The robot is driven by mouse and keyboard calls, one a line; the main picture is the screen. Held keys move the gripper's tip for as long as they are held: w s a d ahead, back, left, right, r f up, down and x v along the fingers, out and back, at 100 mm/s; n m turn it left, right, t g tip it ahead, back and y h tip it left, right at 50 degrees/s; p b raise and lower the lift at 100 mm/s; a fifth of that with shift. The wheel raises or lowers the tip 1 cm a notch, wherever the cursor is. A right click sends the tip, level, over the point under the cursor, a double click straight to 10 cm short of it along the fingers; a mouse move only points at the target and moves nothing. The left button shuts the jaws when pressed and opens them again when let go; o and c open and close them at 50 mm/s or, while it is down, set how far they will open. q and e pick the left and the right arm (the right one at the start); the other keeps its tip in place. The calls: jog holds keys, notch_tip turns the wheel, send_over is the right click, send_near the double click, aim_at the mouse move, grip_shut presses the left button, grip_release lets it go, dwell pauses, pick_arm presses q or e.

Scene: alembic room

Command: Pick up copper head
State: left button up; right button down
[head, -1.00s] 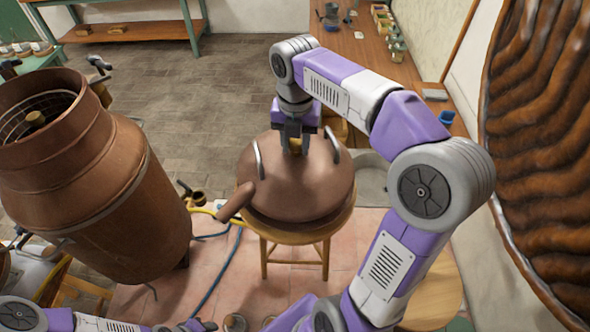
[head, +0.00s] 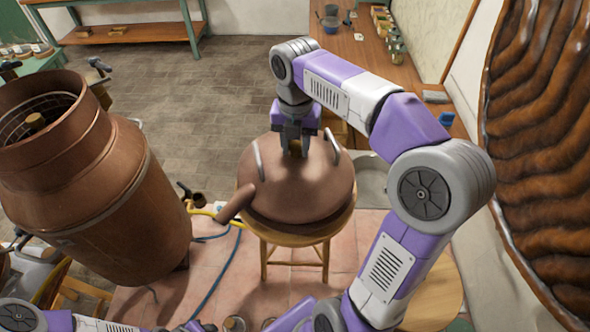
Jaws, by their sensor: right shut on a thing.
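The copper head (head: 300,190) is a domed copper lid with a short spout to the left and two grey side handles. It rests on a round wooden stool (head: 290,230) in the middle of the head view. My right gripper (head: 294,148) comes down from above and is shut on the knob at the top of the copper head. The gripper partly hides the knob. Only part of my left arm shows at the bottom left; its gripper is out of view.
A large copper pot (head: 110,200) with an open top stands at the left. A wooden counter (head: 350,75) with jars runs along the right wall. A blue hose (head: 217,275) lies on the tiles left of the stool. Open floor (head: 190,110) lies behind.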

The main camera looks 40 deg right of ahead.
jog(key=shift+w+r, duration=0.1)
jog(key=shift+r, duration=0.05)
notch_tip(320, 180, up, 18)
jog(key=p, duration=0.3)
jog(key=shift+p, duration=0.35)
jog(key=c, duration=1.4)
grip_release()
grip_shut()
